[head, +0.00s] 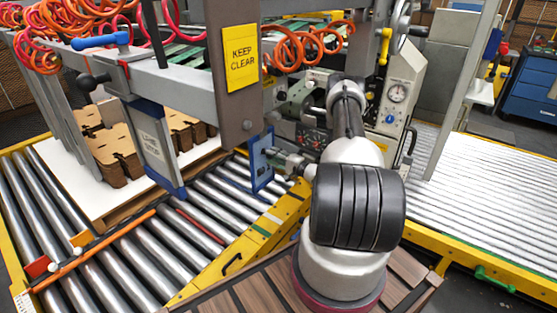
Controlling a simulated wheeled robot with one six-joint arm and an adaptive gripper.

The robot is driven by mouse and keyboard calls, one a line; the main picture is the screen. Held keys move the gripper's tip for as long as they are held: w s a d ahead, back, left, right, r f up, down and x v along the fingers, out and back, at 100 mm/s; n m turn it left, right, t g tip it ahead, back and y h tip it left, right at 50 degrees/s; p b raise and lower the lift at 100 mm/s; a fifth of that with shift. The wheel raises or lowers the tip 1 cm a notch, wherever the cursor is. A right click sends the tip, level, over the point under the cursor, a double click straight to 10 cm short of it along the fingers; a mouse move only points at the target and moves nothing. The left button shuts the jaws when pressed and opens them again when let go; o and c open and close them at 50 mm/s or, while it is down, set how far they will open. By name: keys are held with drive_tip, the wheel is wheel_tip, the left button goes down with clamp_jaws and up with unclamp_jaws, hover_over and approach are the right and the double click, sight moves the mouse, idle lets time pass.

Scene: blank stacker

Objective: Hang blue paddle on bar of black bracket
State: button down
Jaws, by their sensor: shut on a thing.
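The blue paddle (262,174) is a flat upright plate with a paler face and small marks or holes. It is in the middle of the head view, beside the grey post with the yellow sign. My gripper (277,156) is just right of the paddle and is shut on it, holding it above the rollers. My arm hides part of what lies behind the gripper. I cannot clearly make out the black bracket or its bar.
A grey frame with orange and pink coiled hoses crosses above the roller conveyor (120,262). A yellow KEEP CLEAR sign (242,57) hangs on its post. Brown cut blanks (112,155) are stacked at left. A gauge panel (398,92) stands at right behind my arm.

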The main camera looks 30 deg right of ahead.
drive_tip(key=shift+x, duration=2.7)
drive_tip(key=shift+f, duration=1.1)
drive_tip(key=c, duration=0.9)
unclamp_jaws()
drive_tip(key=shift+f, duration=0.15)
approach(264, 151)
drive_tip(key=f, duration=0.1)
drive_tip(key=s+f, duration=0.2)
drive_tip(key=shift+d+f, duration=0.15)
drive_tip(key=shift+d, duration=0.25)
